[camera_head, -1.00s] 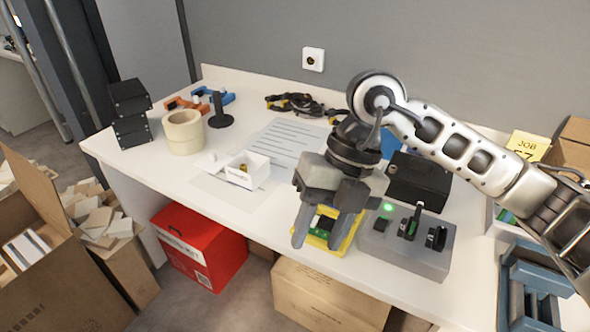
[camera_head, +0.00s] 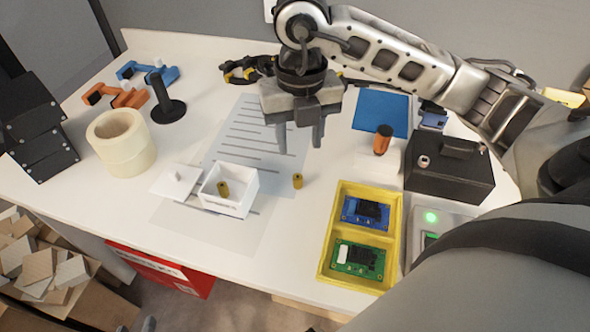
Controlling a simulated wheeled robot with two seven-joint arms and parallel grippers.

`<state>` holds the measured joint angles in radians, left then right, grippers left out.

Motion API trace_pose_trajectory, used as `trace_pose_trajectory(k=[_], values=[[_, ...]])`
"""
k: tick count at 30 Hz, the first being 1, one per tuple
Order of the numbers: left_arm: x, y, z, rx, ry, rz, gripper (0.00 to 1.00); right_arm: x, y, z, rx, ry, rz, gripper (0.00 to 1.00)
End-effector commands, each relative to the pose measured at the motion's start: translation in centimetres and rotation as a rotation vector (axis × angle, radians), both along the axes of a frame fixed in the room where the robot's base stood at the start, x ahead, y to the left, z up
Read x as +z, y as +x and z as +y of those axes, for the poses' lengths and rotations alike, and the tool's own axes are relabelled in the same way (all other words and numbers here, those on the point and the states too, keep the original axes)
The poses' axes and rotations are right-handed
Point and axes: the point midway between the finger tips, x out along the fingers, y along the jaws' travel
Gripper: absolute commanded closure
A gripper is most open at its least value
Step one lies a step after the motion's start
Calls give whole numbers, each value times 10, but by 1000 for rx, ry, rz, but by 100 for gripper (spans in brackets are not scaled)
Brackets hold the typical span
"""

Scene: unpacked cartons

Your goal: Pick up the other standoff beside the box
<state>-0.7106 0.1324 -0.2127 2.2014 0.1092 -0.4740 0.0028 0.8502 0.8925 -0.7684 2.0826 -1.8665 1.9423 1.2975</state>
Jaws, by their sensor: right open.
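A small brass-coloured standoff (camera_head: 298,181) stands upright on the white table, to the right of a small open white box (camera_head: 237,205). A second standoff (camera_head: 223,188) shows inside the box. The box's white lid (camera_head: 176,182) with a knob lies to its left. My right gripper (camera_head: 299,142) is open and empty, its two fingers pointing down. In the picture it is just above the standoff beside the box, apart from it.
A yellow tray (camera_head: 325,250) with blue and green circuit boards lies to the right of the box. Tape rolls (camera_head: 121,148) stand at the left.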

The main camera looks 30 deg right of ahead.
Motion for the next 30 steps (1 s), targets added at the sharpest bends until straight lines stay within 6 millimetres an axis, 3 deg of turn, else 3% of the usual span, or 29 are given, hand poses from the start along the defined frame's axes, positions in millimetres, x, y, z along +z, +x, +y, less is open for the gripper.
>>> trace_pose_trajectory(k=[3, 13, 21, 30], values=[[1, 1, 0, -1, -1, -8, 64, -25, -1, 0, 0, -1, 4, 58], [9, 5, -1, -1, -4, -30, 64, -52, -1, 1, 0, 0, 3, 58], [7, 5, -1, -2, -2, -28, 64, -90, -1, 3, -1, 1, 3, 58], [5, 5, -1, -3, 0, -23, 64, -95, 0, 3, 1, 1, -1, 58]])
